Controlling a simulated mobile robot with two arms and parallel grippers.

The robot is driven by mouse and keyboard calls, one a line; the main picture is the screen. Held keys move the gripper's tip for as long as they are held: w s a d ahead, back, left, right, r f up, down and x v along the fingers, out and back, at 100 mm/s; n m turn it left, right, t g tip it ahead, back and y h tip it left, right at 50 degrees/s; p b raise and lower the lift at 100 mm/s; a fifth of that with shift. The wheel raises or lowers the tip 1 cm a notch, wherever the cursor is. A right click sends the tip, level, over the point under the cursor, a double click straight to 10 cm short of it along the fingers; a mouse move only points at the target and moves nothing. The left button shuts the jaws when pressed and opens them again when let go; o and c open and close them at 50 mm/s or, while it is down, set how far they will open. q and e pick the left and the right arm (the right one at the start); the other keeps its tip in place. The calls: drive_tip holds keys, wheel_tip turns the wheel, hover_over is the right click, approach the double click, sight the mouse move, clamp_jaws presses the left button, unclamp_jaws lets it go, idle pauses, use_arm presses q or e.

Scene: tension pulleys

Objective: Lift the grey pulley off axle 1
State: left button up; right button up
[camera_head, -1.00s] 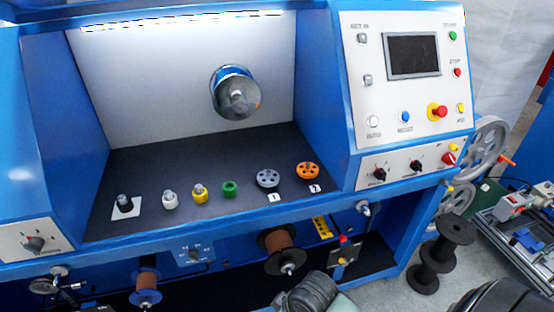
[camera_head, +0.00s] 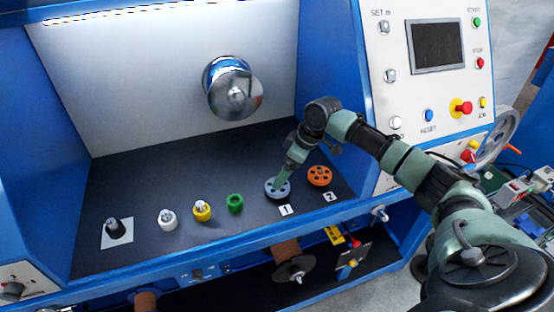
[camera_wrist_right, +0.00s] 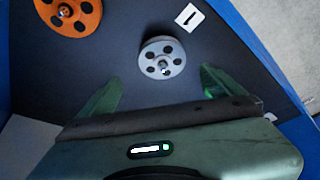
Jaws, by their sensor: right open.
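The grey pulley (camera_head: 277,193) lies flat by the label 1 on the dark shelf, and it also shows in the right wrist view (camera_wrist_right: 162,60). The tip of axle 1 (camera_wrist_right: 164,71) shows at its centre. My right gripper (camera_head: 281,182) reaches down at the pulley from above in the head view. In the right wrist view my right gripper (camera_wrist_right: 163,88) is open, its fingers apart to either side below the pulley, with nothing between them. Contact cannot be told. My left gripper is not in view.
The orange pulley (camera_head: 320,176) sits close beside the grey one, by label 2. Green (camera_head: 235,203), yellow (camera_head: 202,211) and white (camera_head: 167,220) parts stand in a row to the left. A metal disc (camera_head: 232,90) projects from the back wall. The shelf behind the row is clear.

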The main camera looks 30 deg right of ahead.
sight(284, 187)
drive_tip(key=f, duration=0.1)
drive_tip(key=a+f+p, duration=0.1)
drive_tip(key=f, duration=0.1)
drive_tip(key=x, duration=0.2)
drive_tip(key=shift+w+f, duration=0.25)
drive_tip(key=shift+w+a+f+p, duration=0.15)
drive_tip(key=shift+f+p, duration=0.15)
drive_tip(key=shift+f, duration=0.25)
drive_tip(key=c, duration=1.8)
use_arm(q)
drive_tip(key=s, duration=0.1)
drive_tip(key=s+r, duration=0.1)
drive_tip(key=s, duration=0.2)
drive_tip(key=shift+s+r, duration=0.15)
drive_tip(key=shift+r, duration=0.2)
use_arm(e)
drive_tip(key=shift+r, duration=0.1)
